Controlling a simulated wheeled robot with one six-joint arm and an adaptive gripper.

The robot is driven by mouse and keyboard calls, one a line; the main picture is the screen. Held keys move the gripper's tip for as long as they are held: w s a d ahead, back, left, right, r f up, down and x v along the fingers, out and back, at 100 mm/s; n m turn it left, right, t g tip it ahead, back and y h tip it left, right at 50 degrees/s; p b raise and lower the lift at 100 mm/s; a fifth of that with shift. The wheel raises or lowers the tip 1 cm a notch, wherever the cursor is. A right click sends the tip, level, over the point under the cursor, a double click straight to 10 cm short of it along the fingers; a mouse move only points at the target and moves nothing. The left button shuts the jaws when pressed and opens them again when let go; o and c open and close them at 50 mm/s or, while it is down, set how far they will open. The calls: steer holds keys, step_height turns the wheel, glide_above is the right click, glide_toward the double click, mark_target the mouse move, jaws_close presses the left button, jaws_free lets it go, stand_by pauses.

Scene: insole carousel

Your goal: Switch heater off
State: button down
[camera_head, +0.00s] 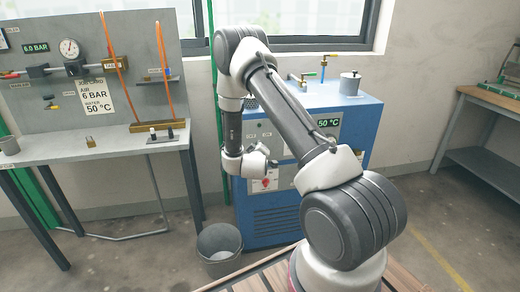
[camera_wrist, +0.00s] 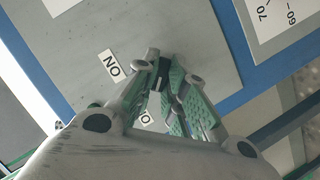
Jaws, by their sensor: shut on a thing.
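The heater is a blue cabinet (camera_head: 366,112) with a green 50 °C display (camera_head: 328,123). My gripper (camera_head: 270,164) is at the cabinet's front face, left of its middle. In the wrist view my gripper (camera_wrist: 174,70) is shut on a small dark switch lever (camera_wrist: 162,70) on a grey panel (camera_wrist: 190,35). An ON label (camera_wrist: 112,67) lies beside the fingers. A second label (camera_wrist: 147,118) is mostly hidden behind a finger, so its word is unreadable. The fingers hide much of the lever, and I cannot tell its exact position.
A red knob (camera_head: 265,184) on a white plate is just below my gripper. A grey bin (camera_head: 219,245) stands on the floor in front of the cabinet. A workbench (camera_head: 60,150) with a gauge board is at left. Valves and a pot (camera_head: 350,84) are on the cabinet top.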

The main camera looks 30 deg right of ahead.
steer(key=shift+w+r, duration=0.1)
steer(key=shift+w, duration=0.05)
steer(key=c, duration=1.5)
jaws_free()
steer(key=v, duration=1.2)
steer(key=shift+f, duration=0.25)
